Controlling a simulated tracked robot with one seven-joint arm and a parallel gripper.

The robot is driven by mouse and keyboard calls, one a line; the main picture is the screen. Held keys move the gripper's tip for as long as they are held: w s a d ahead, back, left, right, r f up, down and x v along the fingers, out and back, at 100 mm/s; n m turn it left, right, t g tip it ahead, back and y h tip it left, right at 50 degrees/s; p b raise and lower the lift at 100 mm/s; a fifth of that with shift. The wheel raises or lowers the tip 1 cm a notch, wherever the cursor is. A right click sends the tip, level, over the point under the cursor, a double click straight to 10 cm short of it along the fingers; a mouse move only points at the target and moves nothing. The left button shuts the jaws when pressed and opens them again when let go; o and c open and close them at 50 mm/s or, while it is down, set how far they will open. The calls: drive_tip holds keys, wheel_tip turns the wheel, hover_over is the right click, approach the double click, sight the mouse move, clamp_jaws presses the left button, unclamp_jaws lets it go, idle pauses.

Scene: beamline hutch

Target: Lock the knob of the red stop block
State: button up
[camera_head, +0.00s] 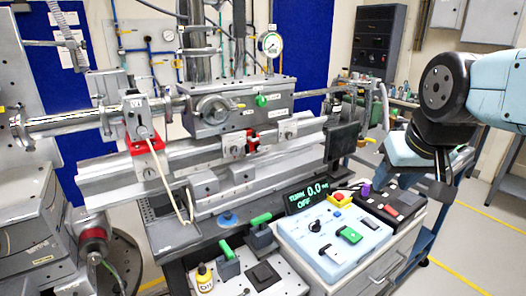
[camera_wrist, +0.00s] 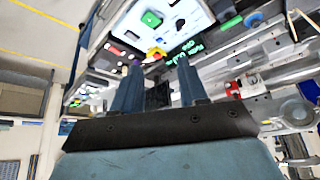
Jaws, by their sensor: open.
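A small red block (camera_head: 252,141) sits on the grey rail (camera_head: 110,188), among light-grey carriers; its knob is too small to read as locked or unlocked. A second red part (camera_head: 145,145) lies under a clamp farther left on the rail. I cannot tell for sure which one is the stop block. In the wrist view a red part (camera_wrist: 232,88) shows on the rail at right. My gripper (camera_head: 438,190) hangs at the right, well apart from both red parts. The wrist view shows its two fingers (camera_wrist: 157,65) spread and empty.
A control box (camera_head: 330,238) with buttons and a green display (camera_head: 307,195) reading 0.0 and OFF stands in front of the rail. A pressure gauge (camera_head: 270,44) rises behind. Open floor lies at right.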

drive_tip(key=shift+o, duration=0.2)
drive_tip(key=shift+o, duration=0.8)
drive_tip(key=shift+w, duration=0.15)
drive_tip(key=shift+o, duration=0.2)
drive_tip(key=w+a+f+t, duration=0.1)
drive_tip(key=w+f+t, duration=0.1)
drive_tip(key=w, duration=1.3)
drive_tip(key=shift+f+n+t, duration=0.15)
drive_tip(key=shift+n+t, duration=0.25)
drive_tip(key=shift+t, duration=0.2)
drive_tip(key=n+t+y, duration=0.4)
drive_tip(key=t+y, duration=0.2)
drive_tip(key=y, duration=0.4)
approach(260, 150)
drive_tip(key=x, duration=0.8)
drive_tip(key=shift+w+a, duration=0.2)
drive_tip(key=shift+w, duration=0.1)
clamp_jaws()
